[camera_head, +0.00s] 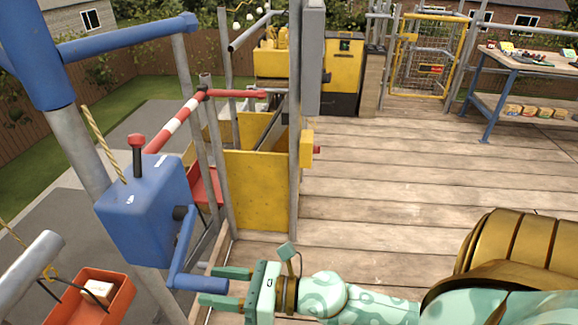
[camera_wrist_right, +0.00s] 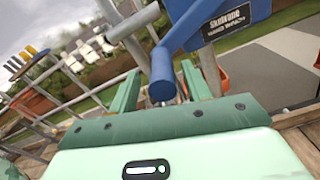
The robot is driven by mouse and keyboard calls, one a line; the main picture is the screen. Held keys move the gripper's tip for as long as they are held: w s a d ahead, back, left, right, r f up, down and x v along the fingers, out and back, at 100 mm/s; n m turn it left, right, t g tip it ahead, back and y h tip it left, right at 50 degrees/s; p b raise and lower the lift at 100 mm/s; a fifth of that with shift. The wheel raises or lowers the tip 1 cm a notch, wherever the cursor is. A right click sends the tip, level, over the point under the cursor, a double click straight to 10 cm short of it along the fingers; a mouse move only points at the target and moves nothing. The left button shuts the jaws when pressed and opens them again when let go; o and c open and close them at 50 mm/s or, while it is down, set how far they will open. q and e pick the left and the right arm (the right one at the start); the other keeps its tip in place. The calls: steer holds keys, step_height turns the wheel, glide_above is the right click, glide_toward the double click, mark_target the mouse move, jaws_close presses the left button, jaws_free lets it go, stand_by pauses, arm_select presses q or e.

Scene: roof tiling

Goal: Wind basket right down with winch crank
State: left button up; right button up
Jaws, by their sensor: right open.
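The blue winch box (camera_head: 145,212) is fixed to a grey post at the left, with a red knob on a lever on top. Its blue crank (camera_head: 183,245) hangs down, with the handle (camera_head: 195,283) pointing right. My right gripper (camera_head: 226,286) is open, and the handle's end lies between its fingers. The right wrist view also shows the handle (camera_wrist_right: 162,85) end-on between the two green fingers, without a clear grip. The red-orange basket (camera_head: 107,305) hangs at the lower left, partly cut off, with a pale block (camera_head: 98,291) in it. My left gripper is not in view.
A grey post (camera_head: 295,150) and a yellow panel (camera_head: 257,190) stand just beyond my right gripper. A red-and-white barrier bar (camera_head: 175,125) is behind the winch. The plank deck (camera_head: 400,170) is clear to the right, with a workbench (camera_head: 520,60) far back.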

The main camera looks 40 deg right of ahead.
steer(key=b+v, duration=0.3)
steer(key=v, duration=1.2)
steer(key=shift+s+d, duration=0.2)
steer(key=shift+s, duration=0.05)
